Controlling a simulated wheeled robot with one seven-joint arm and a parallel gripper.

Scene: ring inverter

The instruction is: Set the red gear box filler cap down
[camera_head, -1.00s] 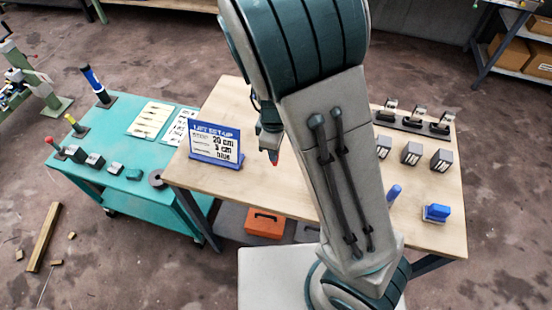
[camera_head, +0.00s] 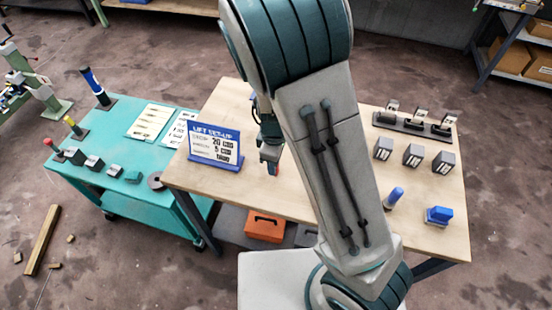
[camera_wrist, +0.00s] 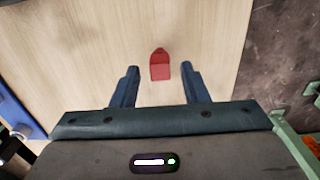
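The red gear box filler cap (camera_wrist: 160,65) shows in the wrist view as a small red piece with a pointed end, over the pale wooden table top (camera_wrist: 90,55). My gripper (camera_wrist: 158,72) is open, with one finger on each side of the cap's line and a clear gap to both. The cap seems to lie on the wood just at or beyond the fingertips. In the head view my gripper (camera_head: 270,166) is low over the table, right of the sign, and the cap is not clearly seen there.
A blue-framed sign (camera_head: 214,147) stands close left of my gripper. Dark boxes (camera_head: 413,155), a blue peg (camera_head: 394,196) and a blue block (camera_head: 438,215) stand on the table's right side. A teal bench (camera_head: 150,150) adjoins at left. The wood around the cap is clear.

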